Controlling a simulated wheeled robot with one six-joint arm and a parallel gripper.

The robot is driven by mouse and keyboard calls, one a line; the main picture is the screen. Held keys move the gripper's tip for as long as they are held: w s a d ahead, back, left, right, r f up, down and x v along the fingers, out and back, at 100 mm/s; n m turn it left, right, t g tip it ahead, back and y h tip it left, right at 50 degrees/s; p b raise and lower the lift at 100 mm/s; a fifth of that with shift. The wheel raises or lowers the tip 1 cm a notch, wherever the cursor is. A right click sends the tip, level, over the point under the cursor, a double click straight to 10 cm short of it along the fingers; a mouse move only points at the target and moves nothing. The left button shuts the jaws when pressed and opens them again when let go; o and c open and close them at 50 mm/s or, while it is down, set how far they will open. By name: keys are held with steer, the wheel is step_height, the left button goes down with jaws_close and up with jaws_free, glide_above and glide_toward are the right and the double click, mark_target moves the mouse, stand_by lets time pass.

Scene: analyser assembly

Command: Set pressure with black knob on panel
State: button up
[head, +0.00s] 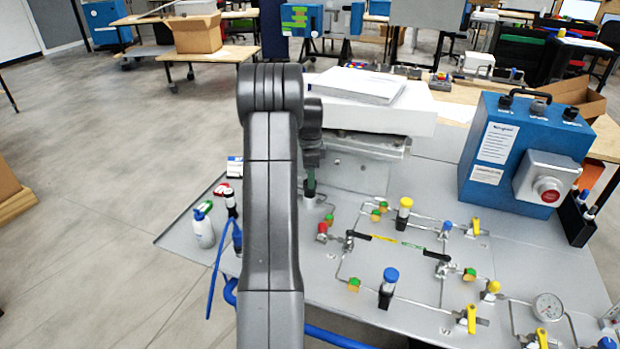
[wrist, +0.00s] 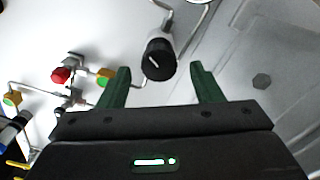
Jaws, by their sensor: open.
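The black knob (wrist: 158,62) with a white pointer line shows in the wrist view, on a metal fitting on the panel. My gripper (wrist: 163,82) has two green fingers, spread apart, one to each side of the knob in the picture. Whether they are level with the knob or above it I cannot tell; no contact shows. The grey panel (head: 330,262) carries pipes, valves and a pressure gauge (head: 547,307) at the lower right.
A red knob (wrist: 61,75) and green-orange fittings (wrist: 105,76) stand left of my gripper in the wrist view. In the head view, a blue box (head: 520,150) stands at the right and a white bottle (head: 203,230) at the left. A white block (head: 420,112) is behind.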

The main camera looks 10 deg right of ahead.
step_height(320, 180, up, 12)
steer(key=shift+b, duration=0.3)
step_height(320, 180, down, 14)
steer(key=shift+r+p, duration=0.1)
steer(key=shift+p, duration=0.35)
stand_by(0.4)
